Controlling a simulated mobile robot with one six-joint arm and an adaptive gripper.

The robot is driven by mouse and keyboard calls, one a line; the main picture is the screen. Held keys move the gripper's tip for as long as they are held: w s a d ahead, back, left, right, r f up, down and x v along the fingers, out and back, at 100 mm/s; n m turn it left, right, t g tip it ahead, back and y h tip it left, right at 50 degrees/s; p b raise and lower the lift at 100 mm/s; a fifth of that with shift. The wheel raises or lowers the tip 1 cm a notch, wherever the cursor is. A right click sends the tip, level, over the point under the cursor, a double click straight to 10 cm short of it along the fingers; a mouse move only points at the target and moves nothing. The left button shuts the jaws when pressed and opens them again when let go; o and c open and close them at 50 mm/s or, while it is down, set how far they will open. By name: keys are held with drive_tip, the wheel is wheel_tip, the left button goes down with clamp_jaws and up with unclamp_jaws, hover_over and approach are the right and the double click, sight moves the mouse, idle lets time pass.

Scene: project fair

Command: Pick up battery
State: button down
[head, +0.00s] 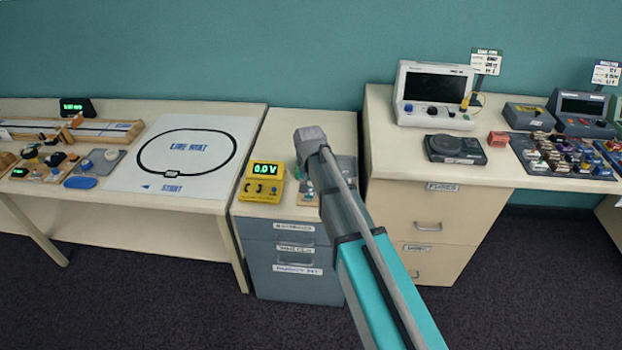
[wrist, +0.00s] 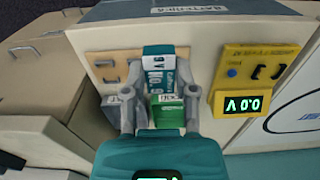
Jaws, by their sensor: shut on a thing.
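In the wrist view, a teal and white battery (wrist: 162,66) with "9V" lettering, upside down in the picture, stands between the fingertips of my gripper (wrist: 160,94). The gripper is shut on it, one finger at each side. A green block with a white label (wrist: 167,112) shows lower in the picture between the fingers. A grey piece is partly hidden beside the left finger. In the head view my arm covers the battery and the fingertips, over the middle cabinet.
A yellow meter reading 0.0 V (head: 263,180) stands left of my arm on the grey drawer cabinet (head: 290,262); it also shows in the wrist view (wrist: 250,80). A line mat (head: 140,180) lies on the left table. Instruments crowd the right desk (head: 385,150).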

sight(311, 195)
drive_tip(key=shift+s+d+r+p, duration=0.1)
drive_tip(key=shift+s+r+p, duration=0.2)
drive_tip(key=shift+s, duration=0.45)
drive_tip(key=shift+s+d+r+p, duration=0.15)
drive_tip(key=shift+s+r, duration=0.2)
drive_tip(key=shift+s, duration=0.4)
drive_tip(key=shift+s+d+r+p, duration=0.1)
drive_tip(key=shift+s+r+p, duration=0.2)
drive_tip(key=shift+s, duration=0.45)
